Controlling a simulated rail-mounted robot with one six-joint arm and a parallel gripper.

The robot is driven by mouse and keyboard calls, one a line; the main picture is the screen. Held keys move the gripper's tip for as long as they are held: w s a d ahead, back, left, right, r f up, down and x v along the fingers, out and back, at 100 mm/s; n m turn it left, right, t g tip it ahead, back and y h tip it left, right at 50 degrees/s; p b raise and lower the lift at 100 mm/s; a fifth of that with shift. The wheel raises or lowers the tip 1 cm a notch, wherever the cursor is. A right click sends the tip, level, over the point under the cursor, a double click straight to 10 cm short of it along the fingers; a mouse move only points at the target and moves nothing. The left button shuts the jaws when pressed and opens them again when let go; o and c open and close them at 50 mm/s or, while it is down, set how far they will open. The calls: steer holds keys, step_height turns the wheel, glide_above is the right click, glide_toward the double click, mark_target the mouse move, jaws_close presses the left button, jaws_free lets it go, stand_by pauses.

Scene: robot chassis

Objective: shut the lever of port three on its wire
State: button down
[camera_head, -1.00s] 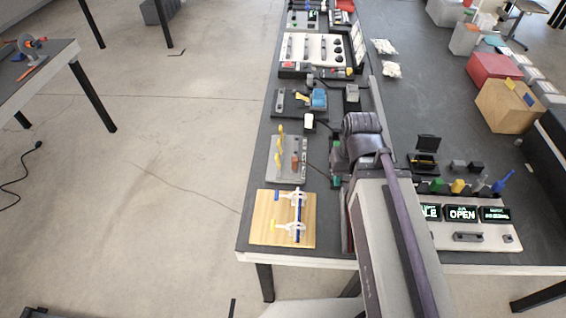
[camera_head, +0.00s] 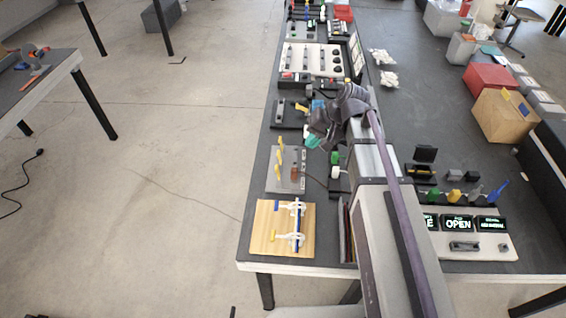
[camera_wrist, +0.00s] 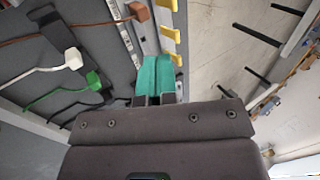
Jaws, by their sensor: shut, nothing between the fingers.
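The grey terminal board (camera_head: 300,183) lies left of my arm, with several yellow levers (camera_head: 280,145) standing along it. The levers also show at the top of the wrist view (camera_wrist: 170,31), close beyond my fingertips. A brown wire ends in a brown plug (camera_wrist: 140,11) beside the lever row; the plug also shows on the board in the head view (camera_head: 295,172). I cannot read the port numbers. My gripper (camera_head: 313,140) is shut and empty, its teal fingertips (camera_wrist: 153,75) together near the lever row. Whether they touch a lever is unclear.
A white plug (camera_wrist: 72,58) and a green plug (camera_wrist: 93,80) on wires lie left of my fingers. A wooden board with clamps (camera_head: 264,218) is in front of the terminal board, and a switch station (camera_head: 290,112) is behind. Open floor lies left of the bench.

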mark_target(294, 170)
steer(key=shift+s+f, duration=0.1)
steer(key=b+x, duration=0.9)
steer(key=x, duration=0.1)
steer(key=shift+f+b, duration=0.3)
steer(key=shift+f, duration=0.15)
steer(key=shift+a+f+b, duration=0.25)
steer(key=shift+a, duration=0.3)
steer(key=shift+a+f+b, duration=0.2)
steer(key=shift+a+f, duration=0.05)
steer(key=shift+a, duration=0.3)
steer(key=shift+a+f, duration=0.15)
steer(key=shift+a, duration=0.35)
steer(key=shift+w, duration=0.2)
